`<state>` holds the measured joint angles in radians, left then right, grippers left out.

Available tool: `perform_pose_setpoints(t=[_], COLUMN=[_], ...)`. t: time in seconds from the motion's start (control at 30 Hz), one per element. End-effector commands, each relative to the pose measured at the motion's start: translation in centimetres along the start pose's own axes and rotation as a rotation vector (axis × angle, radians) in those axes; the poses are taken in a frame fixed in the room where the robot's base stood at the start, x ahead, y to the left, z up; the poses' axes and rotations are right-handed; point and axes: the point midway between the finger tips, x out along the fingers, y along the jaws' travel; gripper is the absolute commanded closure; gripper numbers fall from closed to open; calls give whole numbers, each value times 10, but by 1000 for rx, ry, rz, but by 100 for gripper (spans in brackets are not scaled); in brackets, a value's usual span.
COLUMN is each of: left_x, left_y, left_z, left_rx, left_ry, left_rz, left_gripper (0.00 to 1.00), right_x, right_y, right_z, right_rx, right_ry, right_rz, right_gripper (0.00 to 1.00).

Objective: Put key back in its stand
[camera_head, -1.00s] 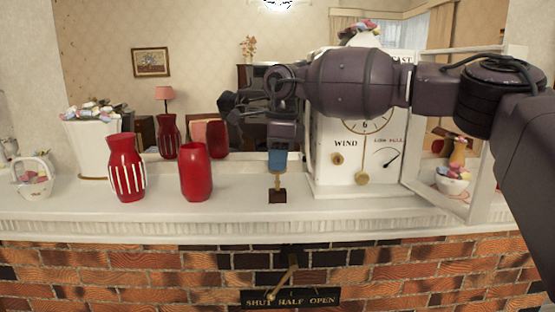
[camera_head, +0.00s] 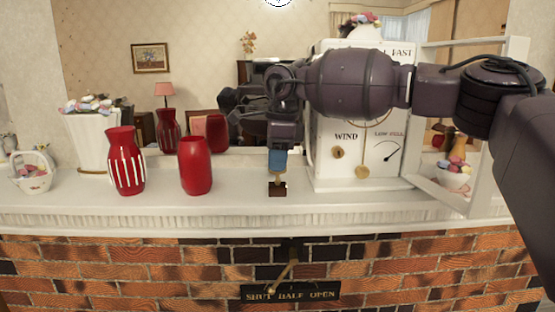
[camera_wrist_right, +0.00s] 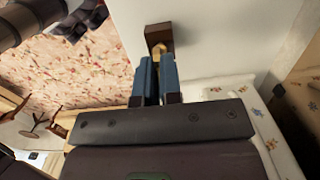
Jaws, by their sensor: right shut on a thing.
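My right gripper (camera_head: 278,161) has blue fingertips and points down over the mantel in the head view. It is shut on the brass-coloured key (camera_head: 277,180), of which only a short piece shows below the fingertips. The small dark wooden stand (camera_head: 277,190) sits on the mantel directly under it. In the wrist view, the key (camera_wrist_right: 158,49) shows between the right gripper's blue fingers (camera_wrist_right: 157,78) and the brown stand (camera_wrist_right: 160,35). The key's end meets or overlaps the stand; I cannot tell how deep it sits. My left gripper is not seen.
A white clock (camera_head: 335,172) with an open glass door (camera_head: 485,185) stands right of the stand. A red vase (camera_head: 195,167), a striped red vase (camera_head: 125,162), a white planter (camera_head: 88,145) and a basket (camera_head: 33,180) stand left. A mirror backs the white mantel (camera_head: 235,190).

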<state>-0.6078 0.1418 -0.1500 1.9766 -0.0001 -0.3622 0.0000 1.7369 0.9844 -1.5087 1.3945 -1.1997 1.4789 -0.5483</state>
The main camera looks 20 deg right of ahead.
Motion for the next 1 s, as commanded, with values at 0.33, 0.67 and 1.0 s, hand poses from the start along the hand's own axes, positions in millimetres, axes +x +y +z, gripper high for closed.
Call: perform_pose_setpoints(t=[0.33, 0.67, 1.0], left_x=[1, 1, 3], left_y=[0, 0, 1], left_z=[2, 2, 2], left_rx=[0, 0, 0], left_ry=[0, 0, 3], left_rz=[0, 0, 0], left_gripper=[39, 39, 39], right_x=[4, 4, -23], right_y=[0, 0, 0], right_z=[0, 0, 0], right_rx=[0, 0, 1], right_ry=[0, 0, -2], right_rz=[0, 0, -2], right_gripper=[80, 64, 64])
